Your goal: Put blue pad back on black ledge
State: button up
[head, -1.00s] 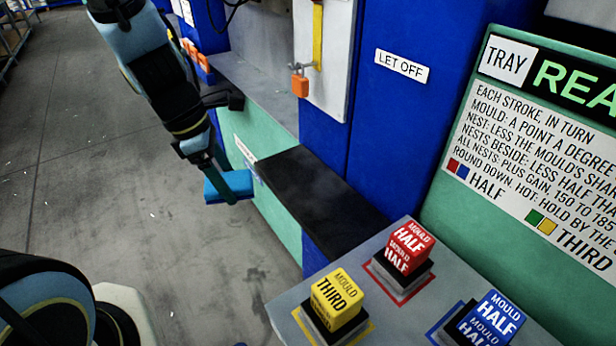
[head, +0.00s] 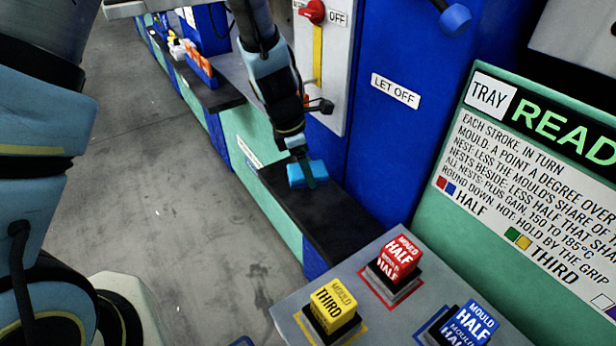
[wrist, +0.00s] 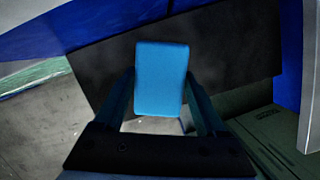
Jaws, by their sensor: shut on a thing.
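The blue pad (head: 299,176) is a small light-blue block held between the fingers of my gripper (head: 308,172). In the wrist view the pad (wrist: 160,78) sits between the two dark fingers of my gripper (wrist: 160,100), which are shut on its sides. The black ledge (head: 330,225) runs along the front of the blue press. The pad appears over the far part of the ledge; I cannot tell whether it touches. In the wrist view the black ledge (wrist: 235,50) spreads behind the pad.
A grey panel with a yellow mould block (head: 333,305), a red one (head: 398,258) and a blue one (head: 468,325) stands at the near right. A green sign (head: 545,170) rises behind it. Orange items (head: 200,65) stand farther back. The near part of the ledge is bare.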

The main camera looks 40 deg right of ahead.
aim_at(308, 190)
notch_tip(308, 190, down, 4)
jog(key=shift+a+r, duration=0.1)
jog(key=shift+r, duration=0.1)
jog(key=shift+d+f+p, duration=0.2)
jog(key=shift+d+p, duration=0.1)
jog(key=shift+p, duration=0.15)
jog(key=shift+f, duration=0.25)
jog(key=o, duration=1.4)
jog(key=shift+r, duration=0.1)
jog(key=v, duration=1.2)
jog(key=shift+a+r, duration=0.15)
